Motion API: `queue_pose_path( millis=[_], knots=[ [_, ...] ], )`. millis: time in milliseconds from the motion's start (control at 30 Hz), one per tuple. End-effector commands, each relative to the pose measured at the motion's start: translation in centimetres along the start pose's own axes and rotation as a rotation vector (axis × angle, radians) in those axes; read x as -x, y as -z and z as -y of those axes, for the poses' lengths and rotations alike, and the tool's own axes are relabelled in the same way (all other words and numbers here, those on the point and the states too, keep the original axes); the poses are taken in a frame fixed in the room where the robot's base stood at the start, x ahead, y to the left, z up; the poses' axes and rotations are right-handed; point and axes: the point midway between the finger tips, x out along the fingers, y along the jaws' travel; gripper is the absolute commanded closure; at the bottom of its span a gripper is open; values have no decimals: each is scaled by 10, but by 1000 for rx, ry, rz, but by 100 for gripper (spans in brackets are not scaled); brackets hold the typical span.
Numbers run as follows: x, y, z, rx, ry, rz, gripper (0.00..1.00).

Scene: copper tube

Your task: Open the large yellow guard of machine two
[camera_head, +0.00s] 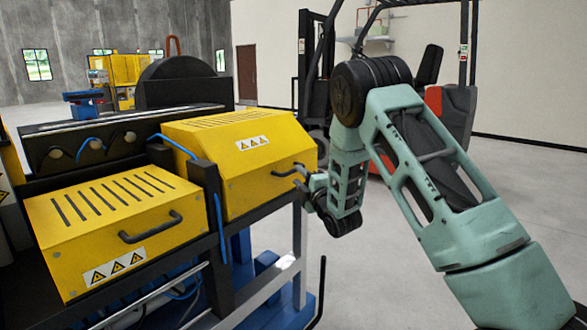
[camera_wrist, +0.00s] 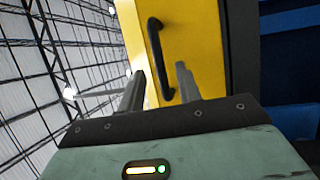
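The large yellow guard (camera_head: 245,165) is a tall box with slots on top and a warning label. It is closed on the machine in the middle of the head view. Its dark handle (camera_head: 287,171) is on the face towards my arm. My gripper (camera_head: 302,180) is at this handle, with its fingertips hard to make out there. In the wrist view, the yellow face (camera_wrist: 200,35) and the handle (camera_wrist: 154,40) lie ahead. The two fingers of my gripper (camera_wrist: 160,82) stand apart, with the handle's lower part seen between them. Contact cannot be told.
A lower yellow guard (camera_head: 110,225) with its own handle (camera_head: 151,228) is closed at the left. A dark post (camera_head: 212,220) with a blue hose stands between the guards. A red and black forklift (camera_head: 445,110) is behind my arm. Grey floor is clear at the right.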

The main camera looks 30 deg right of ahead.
Motion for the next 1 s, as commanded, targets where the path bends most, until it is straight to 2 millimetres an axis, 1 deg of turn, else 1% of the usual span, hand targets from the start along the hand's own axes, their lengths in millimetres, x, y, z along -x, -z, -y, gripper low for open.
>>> queue_pose_path(
  millis=[33, 100, 200, 300, 433, 667, 800, 1000],
  knots=[
    [-10, 0, -2, 1, -2, 0, 66],
    [-21, 0, -2, 0, 0, 0, 66],
    [-34, 0, -1, 0, 0, 0, 66],
    [-42, 0, -1, 0, 0, 0, 66],
    [-46, 0, 0, 0, 1, 0, 66],
    [-47, 0, 0, 0, 1, 0, 66],
    [-47, 0, 0, 0, 1, 0, 100],
    [-47, 0, -1, 0, 2, 0, 100]
  ],
)
